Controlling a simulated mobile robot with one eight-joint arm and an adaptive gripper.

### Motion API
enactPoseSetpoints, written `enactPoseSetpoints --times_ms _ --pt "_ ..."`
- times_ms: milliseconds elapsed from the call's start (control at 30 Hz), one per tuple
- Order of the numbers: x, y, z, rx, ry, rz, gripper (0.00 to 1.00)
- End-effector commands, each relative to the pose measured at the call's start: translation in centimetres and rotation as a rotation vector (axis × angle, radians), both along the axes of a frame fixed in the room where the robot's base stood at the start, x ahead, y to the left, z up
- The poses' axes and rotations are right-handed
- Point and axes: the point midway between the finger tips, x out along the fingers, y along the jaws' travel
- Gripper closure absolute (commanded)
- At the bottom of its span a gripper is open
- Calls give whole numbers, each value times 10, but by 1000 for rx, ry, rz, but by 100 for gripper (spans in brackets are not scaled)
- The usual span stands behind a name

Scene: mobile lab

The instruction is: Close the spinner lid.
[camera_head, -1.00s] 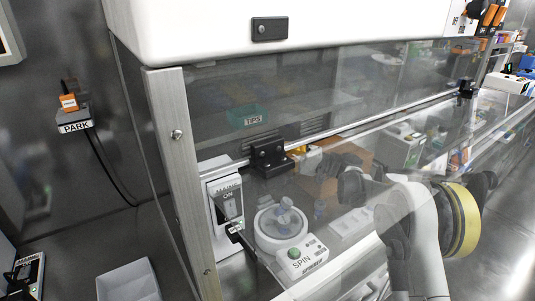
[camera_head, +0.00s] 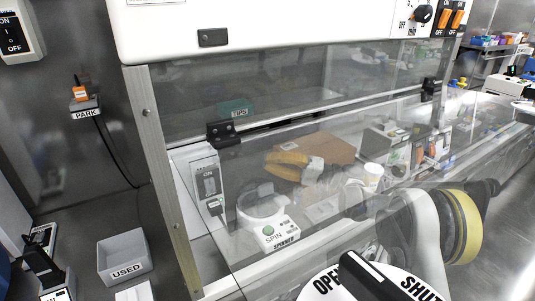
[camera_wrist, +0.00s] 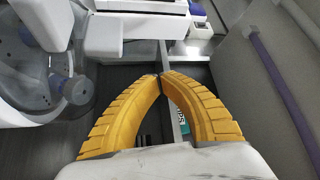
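The spinner (camera_head: 262,212) is a small white round device with a green SPIN button (camera_head: 273,231) on its front, behind the clear hood panel. A pale curved shape rises at its back rim; I cannot clearly make out the lid or its angle. In the wrist view the spinner (camera_wrist: 18,108) fills the left side, with clear curved surfaces and blue-grey knobs (camera_wrist: 70,88). My gripper (camera_wrist: 160,77) has yellow fingers whose tips meet with nothing seen between them. It is to the right of the spinner in the wrist view. In the head view its yellow fingers (camera_head: 287,158) show above and behind the spinner.
A white mains switch box (camera_head: 205,182) stands left of the spinner. A brown box (camera_head: 325,148) and a white cup (camera_head: 373,172) are at the right. A metal post (camera_head: 160,170) and a clear panel front the hood. An OPEN/SHUT dial (camera_head: 335,288) is at the bottom.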

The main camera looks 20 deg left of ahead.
Motion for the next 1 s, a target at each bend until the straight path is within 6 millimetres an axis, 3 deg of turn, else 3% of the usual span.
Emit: enactPoseSetpoints --times_ms 500,1000 --pt "-29 -33 -39 28 -23 1 100" --pt "-35 -40 -49 97 -86 4 100"
